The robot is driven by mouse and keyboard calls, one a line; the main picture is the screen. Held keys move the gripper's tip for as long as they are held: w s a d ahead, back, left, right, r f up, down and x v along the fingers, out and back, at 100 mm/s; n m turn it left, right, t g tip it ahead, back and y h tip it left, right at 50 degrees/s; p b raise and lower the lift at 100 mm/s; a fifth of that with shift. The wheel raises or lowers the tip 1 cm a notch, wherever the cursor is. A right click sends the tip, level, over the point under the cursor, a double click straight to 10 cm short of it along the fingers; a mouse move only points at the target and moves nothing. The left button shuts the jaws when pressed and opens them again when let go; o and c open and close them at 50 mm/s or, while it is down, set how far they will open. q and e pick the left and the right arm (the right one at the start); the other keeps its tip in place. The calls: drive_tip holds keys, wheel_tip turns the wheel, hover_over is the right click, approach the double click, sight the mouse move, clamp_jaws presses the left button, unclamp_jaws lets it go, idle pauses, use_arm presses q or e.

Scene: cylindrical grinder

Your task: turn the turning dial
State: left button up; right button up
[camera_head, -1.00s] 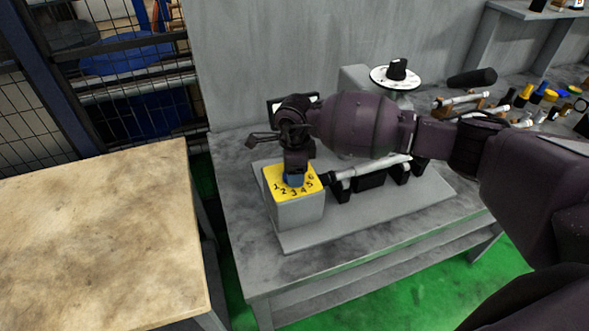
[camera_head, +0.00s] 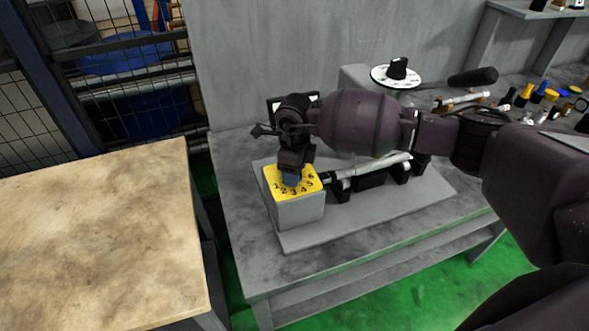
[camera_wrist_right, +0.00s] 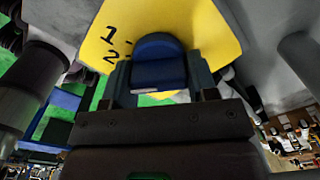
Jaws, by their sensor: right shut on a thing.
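The turning dial is a blue knob (camera_head: 291,178) on a yellow numbered plate (camera_head: 312,180) on top of a grey box (camera_head: 298,211). In the head view my right gripper (camera_head: 292,172) reaches down onto the knob from above and hides much of it. In the right wrist view the blue knob (camera_wrist_right: 158,62) sits between the two fingers of my right gripper (camera_wrist_right: 158,80), which is shut on it. The numbers 1 and 2 show on the yellow plate (camera_wrist_right: 205,30) to the left of the knob. My left gripper is not in view.
The box stands on a grey base plate (camera_head: 390,210) on a grey table (camera_head: 240,200). A second black dial (camera_head: 397,68) on a white disc stands behind my right arm. Several bottles and tools lie at the right. A wooden-topped table (camera_head: 100,230) is at the left.

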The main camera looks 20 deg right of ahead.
drive_tip(key=shift+m, duration=0.6)
drive_tip(key=o, duration=0.9)
wheel_tip(320, 180, up, 11)
drive_tip(key=shift+f+b, duration=0.1)
drive_tip(key=shift+b, duration=0.2)
